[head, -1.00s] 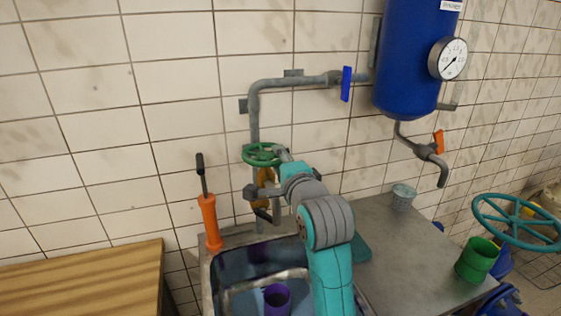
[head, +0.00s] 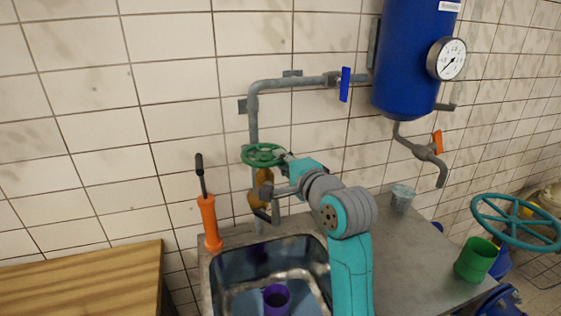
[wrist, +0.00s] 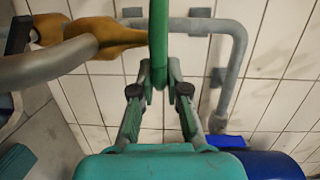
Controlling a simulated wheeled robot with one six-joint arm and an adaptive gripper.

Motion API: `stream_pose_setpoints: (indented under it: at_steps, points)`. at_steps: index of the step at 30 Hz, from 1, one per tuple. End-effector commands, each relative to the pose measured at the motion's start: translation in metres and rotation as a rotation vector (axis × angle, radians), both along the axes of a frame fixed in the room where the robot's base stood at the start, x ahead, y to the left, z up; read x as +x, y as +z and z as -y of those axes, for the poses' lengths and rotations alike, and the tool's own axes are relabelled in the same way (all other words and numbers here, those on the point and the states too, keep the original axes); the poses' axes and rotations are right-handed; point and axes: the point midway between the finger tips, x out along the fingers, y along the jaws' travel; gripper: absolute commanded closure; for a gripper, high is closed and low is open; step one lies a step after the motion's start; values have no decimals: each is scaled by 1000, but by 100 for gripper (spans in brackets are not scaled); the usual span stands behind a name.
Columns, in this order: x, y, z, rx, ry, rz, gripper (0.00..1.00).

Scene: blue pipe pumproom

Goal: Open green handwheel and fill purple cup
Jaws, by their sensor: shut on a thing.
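The green handwheel (head: 263,155) sits on the grey pipe against the tiled wall, above the sink. My gripper (head: 285,157) is at the right side of its rim. In the wrist view the green rim (wrist: 158,35) runs edge-on between the two fingers of my gripper (wrist: 159,78), which are shut on it. The purple cup (head: 276,299) stands upright in the sink (head: 225,300), below the valve. The lower part of the cup is cut off by the picture edge. I cannot tell whether water runs into it.
A small grey cup (head: 402,198) and a green cup (head: 476,259) stand on the metal counter (head: 400,260). A blue tank (head: 412,60) and a teal wheel (head: 515,222) are at the right.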

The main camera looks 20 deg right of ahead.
Motion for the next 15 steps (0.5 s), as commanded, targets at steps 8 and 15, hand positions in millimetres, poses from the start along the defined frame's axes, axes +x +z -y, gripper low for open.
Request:
stream_pose_setpoints:
  at_steps: [8,15]
  points:
    - [7,-2,7,2,149,-6,100]
    - [8,-1,8,2,225,-3,100]
